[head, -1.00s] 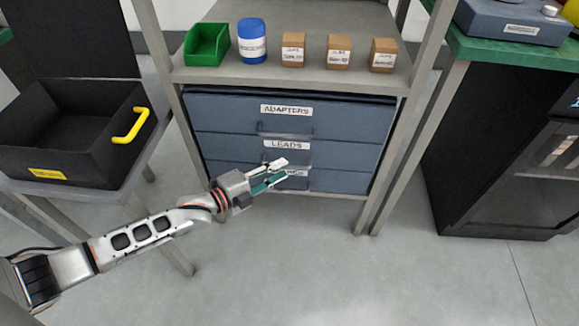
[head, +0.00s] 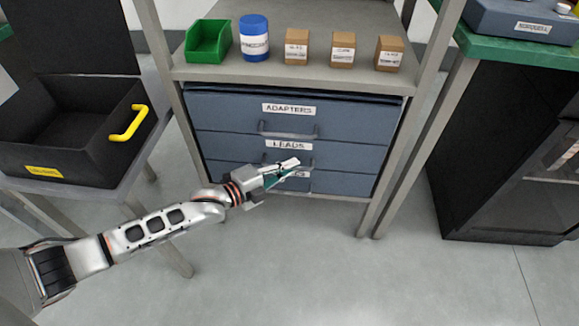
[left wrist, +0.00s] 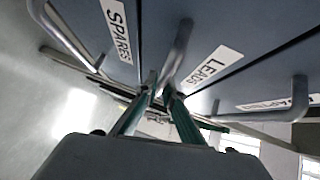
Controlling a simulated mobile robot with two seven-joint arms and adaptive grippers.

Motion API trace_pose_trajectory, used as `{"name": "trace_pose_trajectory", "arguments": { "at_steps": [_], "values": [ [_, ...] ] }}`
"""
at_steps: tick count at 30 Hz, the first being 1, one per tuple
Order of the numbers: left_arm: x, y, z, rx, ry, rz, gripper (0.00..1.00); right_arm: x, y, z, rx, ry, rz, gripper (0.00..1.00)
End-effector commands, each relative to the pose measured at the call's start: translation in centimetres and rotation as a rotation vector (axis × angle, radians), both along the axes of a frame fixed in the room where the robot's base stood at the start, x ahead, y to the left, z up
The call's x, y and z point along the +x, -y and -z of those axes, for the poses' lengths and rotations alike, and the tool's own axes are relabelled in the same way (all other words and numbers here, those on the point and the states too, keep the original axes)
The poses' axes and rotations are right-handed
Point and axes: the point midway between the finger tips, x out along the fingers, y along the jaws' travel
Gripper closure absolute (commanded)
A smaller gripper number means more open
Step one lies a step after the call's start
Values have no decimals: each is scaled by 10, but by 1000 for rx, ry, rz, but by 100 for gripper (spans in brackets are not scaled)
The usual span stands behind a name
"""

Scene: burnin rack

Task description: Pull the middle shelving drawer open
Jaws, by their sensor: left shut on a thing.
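The blue-grey drawer unit has three labelled fronts stacked under a shelf. The middle drawer (head: 235,150) is labelled LEADS and looks flush with the others. Its bar handle (left wrist: 178,52) shows in the left wrist view beside the LEADS label. My left gripper (head: 287,168) has green-padded fingers and is shut on that handle; in the left wrist view its fingers (left wrist: 160,95) meet at the bar. The gripper hides part of the handle and the SPARES label in the head view. My right gripper is not in view.
The top drawer (head: 220,108), ADAPTERS, and bottom drawer (head: 340,183), SPARES, have similar handles. The shelf (head: 290,76) holds a green bin (head: 208,42), a blue-lidded jar (head: 254,40) and brown boxes. A black crate (head: 50,150) stands left. Floor in front is clear.

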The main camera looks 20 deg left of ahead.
Motion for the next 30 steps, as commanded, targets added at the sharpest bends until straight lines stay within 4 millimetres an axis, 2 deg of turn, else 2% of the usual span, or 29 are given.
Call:
{"name": "trace_pose_trajectory", "arguments": {
  "at_steps": [5, 11, 13, 18, 30],
  "values": [
    [-6, 2, -3, -1, 3, 0, 100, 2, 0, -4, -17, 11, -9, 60],
    [-29, 9, -7, -2, 6, 0, 100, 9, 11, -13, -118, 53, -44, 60],
    [-43, 14, -8, -2, 6, 0, 100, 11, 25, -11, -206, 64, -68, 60],
    [-82, 25, -10, -4, 8, 0, 100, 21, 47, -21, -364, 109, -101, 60],
    [-182, 53, -6, -4, 5, -1, 100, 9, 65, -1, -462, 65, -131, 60]
  ]
}}
